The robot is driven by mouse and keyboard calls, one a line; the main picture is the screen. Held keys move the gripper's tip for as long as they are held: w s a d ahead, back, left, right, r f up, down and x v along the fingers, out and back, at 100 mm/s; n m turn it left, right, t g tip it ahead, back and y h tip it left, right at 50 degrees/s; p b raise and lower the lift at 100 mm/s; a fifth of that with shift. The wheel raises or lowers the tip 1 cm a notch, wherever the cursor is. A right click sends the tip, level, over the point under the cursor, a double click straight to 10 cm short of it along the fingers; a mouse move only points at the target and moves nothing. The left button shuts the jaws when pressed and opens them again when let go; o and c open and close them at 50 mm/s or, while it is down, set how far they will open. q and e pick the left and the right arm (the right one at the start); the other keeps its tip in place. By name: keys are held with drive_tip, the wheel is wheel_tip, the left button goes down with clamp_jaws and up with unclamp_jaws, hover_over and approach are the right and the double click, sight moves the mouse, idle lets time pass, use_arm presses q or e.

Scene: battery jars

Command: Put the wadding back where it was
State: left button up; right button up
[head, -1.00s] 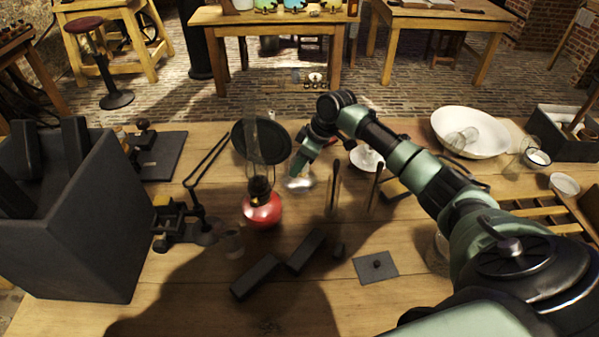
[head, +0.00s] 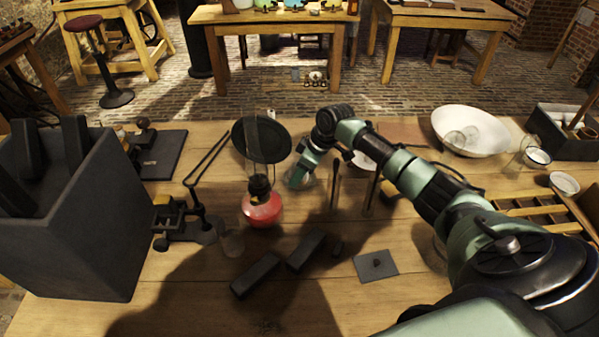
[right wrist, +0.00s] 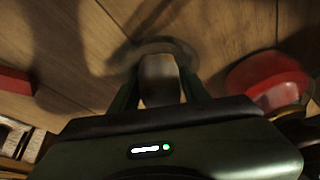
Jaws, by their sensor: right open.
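My right gripper (head: 300,180) points down behind the red lamp. In the right wrist view its two fingers (right wrist: 160,88) are open, one on each side of a pale, rounded, blurred thing (right wrist: 160,72) that could be the wadding. Whether the fingers touch it I cannot tell. A faint round rim (right wrist: 172,45), like a clear dish, shows around the fingertips. In the head view the gripper hides most of this spot. My left gripper is not in view.
The red lamp (head: 262,209) with its glass chimney stands close to the gripper; it also shows in the right wrist view (right wrist: 268,80). Thin dark rods (head: 335,185) stand to the right. Dark blocks (head: 256,275) and a grey plate (head: 376,265) lie nearer on the table.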

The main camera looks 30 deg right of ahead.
drive_tip(key=v, duration=1.2)
drive_tip(key=shift+r+b, duration=0.2)
drive_tip(key=shift+b, duration=0.1)
